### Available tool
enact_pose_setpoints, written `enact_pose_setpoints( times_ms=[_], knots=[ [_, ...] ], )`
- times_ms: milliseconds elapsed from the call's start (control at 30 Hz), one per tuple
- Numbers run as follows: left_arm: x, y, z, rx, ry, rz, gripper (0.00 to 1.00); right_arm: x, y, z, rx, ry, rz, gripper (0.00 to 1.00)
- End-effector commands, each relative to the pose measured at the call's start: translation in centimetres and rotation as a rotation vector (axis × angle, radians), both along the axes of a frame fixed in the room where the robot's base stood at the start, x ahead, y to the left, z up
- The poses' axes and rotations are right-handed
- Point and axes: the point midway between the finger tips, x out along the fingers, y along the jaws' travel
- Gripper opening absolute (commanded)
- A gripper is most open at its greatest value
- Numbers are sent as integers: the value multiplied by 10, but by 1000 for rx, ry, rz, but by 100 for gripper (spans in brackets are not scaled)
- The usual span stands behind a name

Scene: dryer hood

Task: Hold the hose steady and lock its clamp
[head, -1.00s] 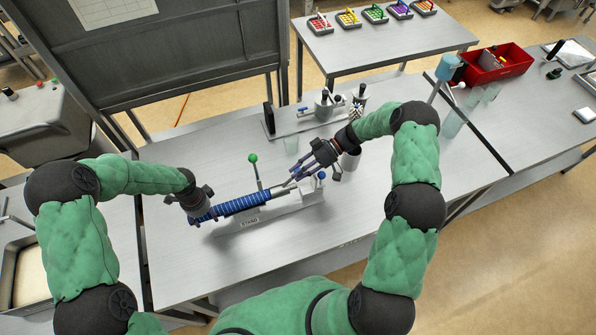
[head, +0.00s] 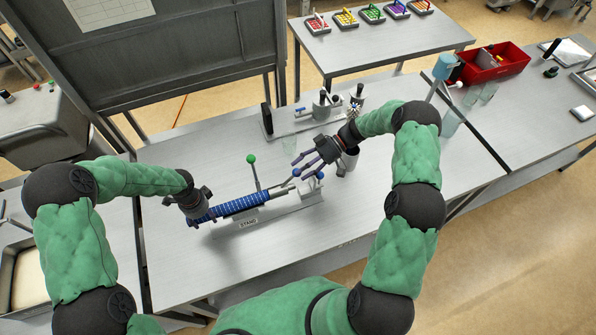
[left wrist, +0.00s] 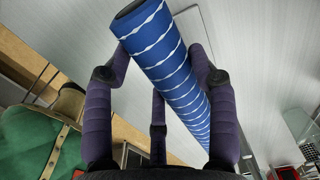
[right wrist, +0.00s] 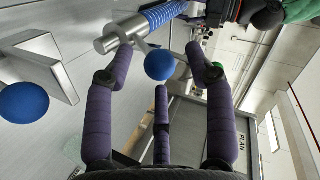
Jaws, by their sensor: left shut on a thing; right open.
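The blue ribbed hose (head: 235,206) lies along the stand (head: 290,207), its right end on a metal spigot (right wrist: 118,35). My left gripper (left wrist: 158,50) is shut on the hose near its left end. A blue ball knob (right wrist: 160,64) on a short rod stands by the spigot, probably the clamp's lever; whether the clamp is locked I cannot tell. My right gripper (head: 301,166) is open, its fingers spread around this knob in the right wrist view without visible grip. A second blue knob (right wrist: 24,102) is beside it. A lever with a green knob (head: 251,158) stands behind the hose.
A metal cup (head: 350,158) stands close by my right gripper. A red bin (head: 500,64) is at the right. The front of the table is clear.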

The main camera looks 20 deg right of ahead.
Motion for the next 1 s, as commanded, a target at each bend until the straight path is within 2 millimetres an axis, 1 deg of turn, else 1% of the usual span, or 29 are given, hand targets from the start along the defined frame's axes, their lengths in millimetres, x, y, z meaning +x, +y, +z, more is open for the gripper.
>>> enact_pose_setpoints(
  times_ms=[33,300,400,500,700,1000],
  knots=[
    [-4,0,-3,1,9,-2,5,2,-10,3,-3,-2,-4,55],
    [-4,0,-3,1,9,-2,5,7,-59,24,-3,-2,-5,55],
    [-4,0,-3,1,9,-2,5,8,-73,30,-3,-3,-4,55],
    [-4,0,-3,1,9,-3,5,9,-83,34,-3,-1,-3,55],
    [-4,0,-3,1,9,-3,5,10,-91,38,0,0,-2,55],
    [-4,0,-3,1,9,-3,5,10,-91,38,0,-1,-1,55]
  ],
)
